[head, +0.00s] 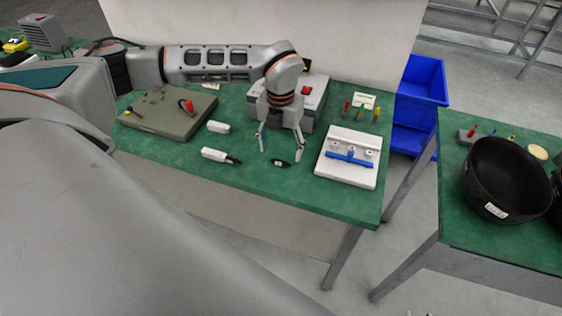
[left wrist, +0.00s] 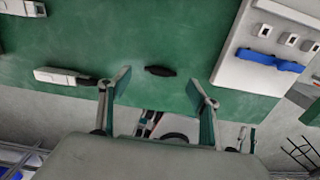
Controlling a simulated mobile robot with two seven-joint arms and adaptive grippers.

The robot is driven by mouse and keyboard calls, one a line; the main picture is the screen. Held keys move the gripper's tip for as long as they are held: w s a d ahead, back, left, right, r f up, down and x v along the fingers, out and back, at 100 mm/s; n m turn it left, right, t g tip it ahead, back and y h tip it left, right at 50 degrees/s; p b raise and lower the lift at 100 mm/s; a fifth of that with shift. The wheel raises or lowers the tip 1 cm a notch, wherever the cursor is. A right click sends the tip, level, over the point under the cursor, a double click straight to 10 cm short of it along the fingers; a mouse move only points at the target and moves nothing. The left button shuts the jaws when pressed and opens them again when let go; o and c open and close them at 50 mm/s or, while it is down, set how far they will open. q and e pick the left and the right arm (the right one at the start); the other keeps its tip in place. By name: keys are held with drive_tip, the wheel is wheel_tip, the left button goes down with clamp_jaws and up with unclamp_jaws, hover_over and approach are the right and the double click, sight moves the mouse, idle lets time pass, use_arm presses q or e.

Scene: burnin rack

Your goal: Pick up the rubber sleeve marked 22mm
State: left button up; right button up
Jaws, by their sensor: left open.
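A small black piece (head: 280,163) with a pale mark, which looks like the rubber sleeve, lies on the green table near its front edge; the marking is too small to read. In the left wrist view the same black piece (left wrist: 160,71) lies ahead, between the directions of the two fingers. My left gripper (head: 281,155) is open and empty, pointing down over the table beside the black piece, with its fingers spread. It also shows in the left wrist view (left wrist: 167,86). My right gripper is not in view.
A white fixture with a blue bar (head: 335,173) stands right of the gripper. White connectors (head: 218,127) (head: 213,154) lie to its left. A grey-red box (head: 312,110) is behind. Blue bins (head: 424,80) and a second table with a black bowl (head: 505,180) are at right.

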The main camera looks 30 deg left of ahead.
sight(281, 161)
use_arm(q)
drive_tip(key=shift+f, duration=1.85)
drive_tip(key=shift+s+d, duration=0.1)
drive_tip(key=c, duration=0.9)
drive_tip(key=shift+o, duration=0.2)
drive_tip(key=shift+r, duration=0.1)
